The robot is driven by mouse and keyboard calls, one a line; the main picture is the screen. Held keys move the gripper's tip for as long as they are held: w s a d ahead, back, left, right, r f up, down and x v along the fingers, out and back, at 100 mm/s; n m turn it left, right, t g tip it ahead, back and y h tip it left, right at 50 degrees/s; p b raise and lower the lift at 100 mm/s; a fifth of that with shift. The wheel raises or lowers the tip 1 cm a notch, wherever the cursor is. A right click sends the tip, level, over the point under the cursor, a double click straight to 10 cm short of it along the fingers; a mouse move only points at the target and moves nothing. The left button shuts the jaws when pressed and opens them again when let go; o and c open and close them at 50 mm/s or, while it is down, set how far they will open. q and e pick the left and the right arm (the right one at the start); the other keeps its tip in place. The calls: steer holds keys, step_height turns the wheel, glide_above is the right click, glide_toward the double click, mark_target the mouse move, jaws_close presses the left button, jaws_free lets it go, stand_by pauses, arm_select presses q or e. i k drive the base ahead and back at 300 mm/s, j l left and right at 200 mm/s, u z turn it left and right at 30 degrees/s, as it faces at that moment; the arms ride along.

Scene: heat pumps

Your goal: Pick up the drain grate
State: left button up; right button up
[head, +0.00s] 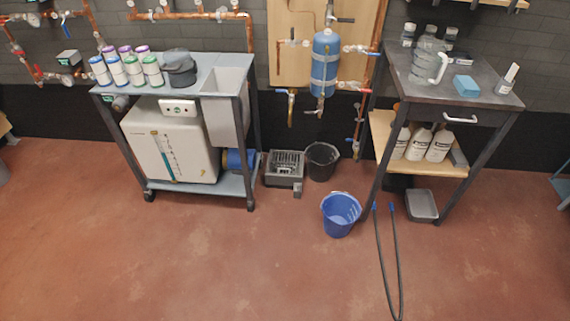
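The drain grate (289,157) is a grey slotted piece at the top of a dark grey box-shaped drain (284,182) on the red floor, near the wall. It stands between the left cart and a black bucket. I cannot tell whether the grate lies flat in the drain or is slightly raised. Neither of my grippers shows in the head view.
The left cart (228,60) holds cans and a white tank (168,140). A black bucket (321,161) stands right of the drain, a blue bucket (340,213) in front. A dark hose (390,262) lies near the right table (440,92).

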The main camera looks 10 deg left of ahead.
mark_target(283, 163)
steer(key=i+u, duration=0.2)
steer(key=i, duration=0.45)
steer(key=i+l+u, duration=0.15)
steer(key=i, duration=0.5)
steer(key=i+l+u, duration=0.2)
steer(key=i, duration=0.45)
steer(key=j, duration=0.1)
